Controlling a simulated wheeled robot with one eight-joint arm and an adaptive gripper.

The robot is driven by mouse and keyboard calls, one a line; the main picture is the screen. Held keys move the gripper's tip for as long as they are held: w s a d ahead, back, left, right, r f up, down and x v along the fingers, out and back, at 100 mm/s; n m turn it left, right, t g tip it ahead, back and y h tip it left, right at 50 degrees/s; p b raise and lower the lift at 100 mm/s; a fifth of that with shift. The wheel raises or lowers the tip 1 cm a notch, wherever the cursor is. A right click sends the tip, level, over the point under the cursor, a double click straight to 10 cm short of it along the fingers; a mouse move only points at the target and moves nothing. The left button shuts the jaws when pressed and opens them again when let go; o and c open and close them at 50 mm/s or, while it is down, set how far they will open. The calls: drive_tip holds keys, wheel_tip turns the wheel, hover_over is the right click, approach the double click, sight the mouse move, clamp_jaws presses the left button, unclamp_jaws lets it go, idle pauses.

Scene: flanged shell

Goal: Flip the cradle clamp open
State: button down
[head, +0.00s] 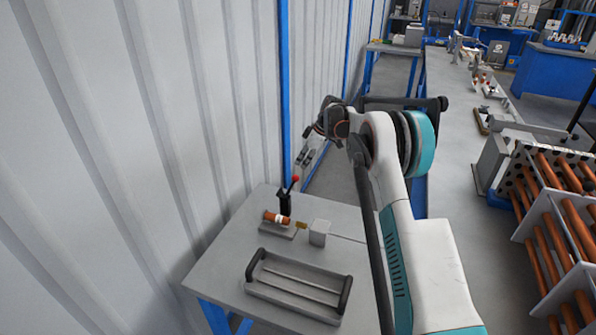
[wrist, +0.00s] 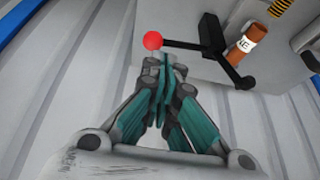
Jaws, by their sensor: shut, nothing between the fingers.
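The cradle clamp (head: 284,203) stands on the small grey table, a black upright body with a lever ending in a red ball (head: 295,179). In the wrist view the clamp (wrist: 213,36) shows at the top, its black lever running left to the red ball (wrist: 153,41). A copper-coloured tube (head: 277,218) with a white label lies in the cradle at the clamp; the tube (wrist: 246,44) shows in the wrist view too. My gripper (head: 306,156) is above and behind the table's far edge. Its teal fingers (wrist: 165,62) are closed together and empty, their tips appearing just below the red ball. I cannot tell whether they touch.
A grey tray with black handles (head: 298,284) sits at the table's front. A small grey block (head: 319,233) stands right of the tube. A corrugated wall (head: 170,120) with a blue post closes off the left. A rack of copper tubes (head: 560,215) stands at the right.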

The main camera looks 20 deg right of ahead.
drive_tip(key=shift+a+v, duration=0.2)
drive_tip(key=shift+v, duration=2.4)
drive_tip(key=shift+r, duration=0.1)
drive_tip(key=s+a+r+m+t+h, duration=0.1)
drive_tip(key=s+a+r+m, duration=0.2)
drive_tip(key=s+r, duration=0.75)
drive_tip(key=s+a+r+m+t+h, duration=0.1)
drive_tip(key=s+a+r+m+h, duration=0.15)
drive_tip(key=s+r, duration=0.8)
drive_tip(key=s+a+f+m+t, duration=0.1)
drive_tip(key=s+f, duration=0.3)
drive_tip(key=s, duration=1.1)
drive_tip(key=s+a+f+m+t, duration=0.1)
drive_tip(key=s+f+m, duration=0.3)
drive_tip(key=s, duration=1.1)
drive_tip(key=shift+s+a+f+t+h+b, duration=0.2)
drive_tip(key=shift+s+a+t+h+b, duration=0.1)
drive_tip(key=shift+s+h+b, duration=0.15)
